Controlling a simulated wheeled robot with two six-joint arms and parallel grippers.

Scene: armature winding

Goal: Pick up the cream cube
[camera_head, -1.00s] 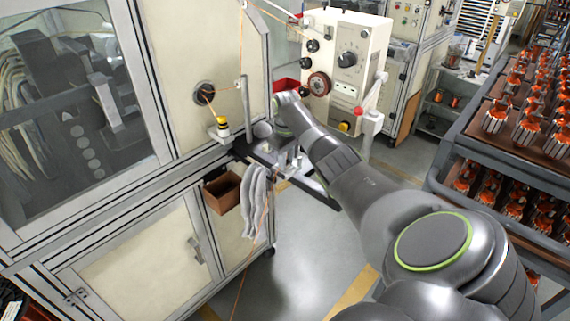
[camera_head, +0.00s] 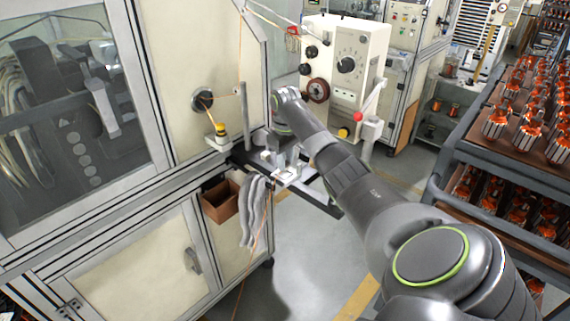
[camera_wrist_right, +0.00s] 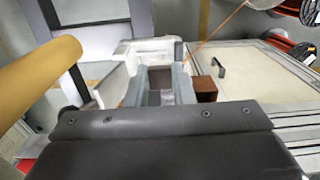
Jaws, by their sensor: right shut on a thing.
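My right gripper (camera_wrist_right: 162,90) is seen from behind in the wrist view, with two grey fingers pointing away. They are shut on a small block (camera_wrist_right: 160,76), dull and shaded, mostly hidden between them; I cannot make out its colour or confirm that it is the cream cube. In the head view, my right arm reaches in from the lower right and ends over the small dark shelf (camera_head: 246,153) beside the cream machine. The gripper there is small and hard to separate from the pale fixture below it. No separate cream cube can be made out. My left gripper is not in view.
The cream control box (camera_head: 346,55) stands behind my wrist. A rack of copper-wound armatures (camera_head: 455,150) is at right.

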